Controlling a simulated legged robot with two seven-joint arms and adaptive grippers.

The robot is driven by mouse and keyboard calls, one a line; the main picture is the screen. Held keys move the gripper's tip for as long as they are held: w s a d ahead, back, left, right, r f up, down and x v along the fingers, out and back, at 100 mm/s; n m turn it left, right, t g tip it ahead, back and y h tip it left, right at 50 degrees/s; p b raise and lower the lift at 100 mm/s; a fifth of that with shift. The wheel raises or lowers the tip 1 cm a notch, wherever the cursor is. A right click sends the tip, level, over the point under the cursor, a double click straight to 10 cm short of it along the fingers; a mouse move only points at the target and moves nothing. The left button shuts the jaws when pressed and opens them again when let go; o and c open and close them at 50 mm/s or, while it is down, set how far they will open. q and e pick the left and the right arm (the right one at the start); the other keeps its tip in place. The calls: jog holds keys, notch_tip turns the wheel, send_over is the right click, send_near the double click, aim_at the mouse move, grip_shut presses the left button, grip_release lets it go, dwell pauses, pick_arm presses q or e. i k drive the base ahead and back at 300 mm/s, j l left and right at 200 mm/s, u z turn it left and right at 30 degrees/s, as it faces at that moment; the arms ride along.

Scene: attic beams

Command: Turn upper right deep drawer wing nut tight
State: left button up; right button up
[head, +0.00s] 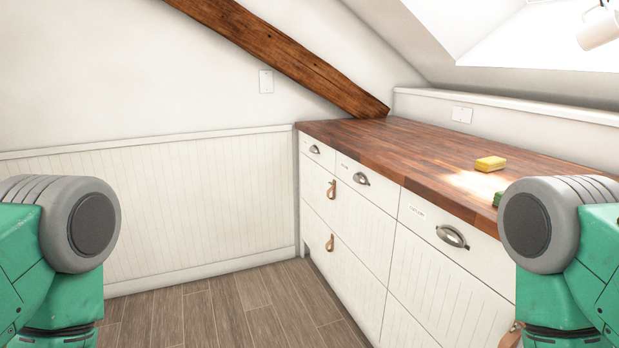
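A white drawer cabinet (345,225) runs along the right under a wooden countertop. Shallow top drawers have metal cup pulls. The largest cup pull (452,237) is on the labelled right top drawer (430,222). Below it is a deep panelled drawer front (437,275), its right part hidden behind my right arm. A tan pull (512,336) shows partly beside that arm. I cannot make out a wing nut on any front. Links of both my arms show at the left and right edges, but neither gripper is in view.
On the wooden countertop (390,146) lie a yellow sponge (490,163) and a green object (497,199), partly hidden by my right arm. A dark sloping beam (285,57) meets the counter's back. The plank floor (235,310) before the cabinet is clear.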

aim_at(517, 326)
jog(key=z, duration=1.25)
